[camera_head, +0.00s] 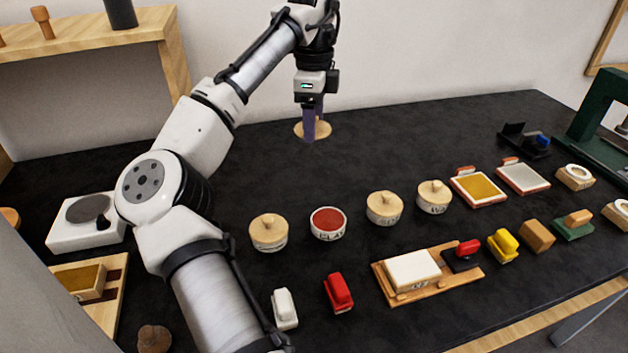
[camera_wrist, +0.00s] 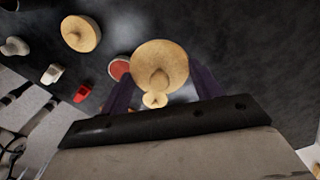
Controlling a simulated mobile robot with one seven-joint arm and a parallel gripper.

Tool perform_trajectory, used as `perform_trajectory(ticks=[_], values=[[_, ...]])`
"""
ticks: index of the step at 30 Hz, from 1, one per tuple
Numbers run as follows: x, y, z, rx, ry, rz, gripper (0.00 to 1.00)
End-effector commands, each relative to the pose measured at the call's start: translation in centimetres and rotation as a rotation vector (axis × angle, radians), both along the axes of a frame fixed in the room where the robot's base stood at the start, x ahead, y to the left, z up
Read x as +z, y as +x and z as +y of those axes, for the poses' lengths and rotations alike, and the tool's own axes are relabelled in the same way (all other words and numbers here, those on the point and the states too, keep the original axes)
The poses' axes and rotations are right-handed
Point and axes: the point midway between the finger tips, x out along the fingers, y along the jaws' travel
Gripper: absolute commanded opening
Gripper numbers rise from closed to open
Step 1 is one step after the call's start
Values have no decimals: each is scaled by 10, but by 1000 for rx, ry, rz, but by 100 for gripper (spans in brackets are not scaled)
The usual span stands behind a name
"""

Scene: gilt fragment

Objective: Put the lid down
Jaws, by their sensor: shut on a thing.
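My gripper (camera_head: 314,124) has purple fingers and is shut on a round pale wooden lid (camera_head: 299,129) at the back middle of the dark table. In the wrist view the lid (camera_wrist: 160,57) shows its round knob between the fingers (camera_wrist: 160,84). I cannot tell how far the lid is above the table. An open round pot (camera_head: 328,222) with a red filling and lettering on its side stands nearer the front; its red top also shows in the wrist view (camera_wrist: 119,69), partly hidden by the lid.
Lidded pots stand left (camera_head: 268,232) and right (camera_head: 384,208) of the open pot, with another (camera_head: 434,197) farther right. White (camera_head: 285,309) and red (camera_head: 338,292) blocks lie in front. A wooden tray (camera_head: 466,283) is front right. The table around the lid is clear.

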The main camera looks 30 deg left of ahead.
Motion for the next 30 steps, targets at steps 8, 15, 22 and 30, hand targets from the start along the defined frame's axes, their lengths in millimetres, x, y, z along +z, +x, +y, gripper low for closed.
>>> perform_trajectory(ticks=[8,15,22,30], values=[[-73,-1,0,1,0,2,42],[-106,0,0,1,1,-1,42],[-135,0,0,2,1,1,42],[-151,0,0,1,0,-2,42]])
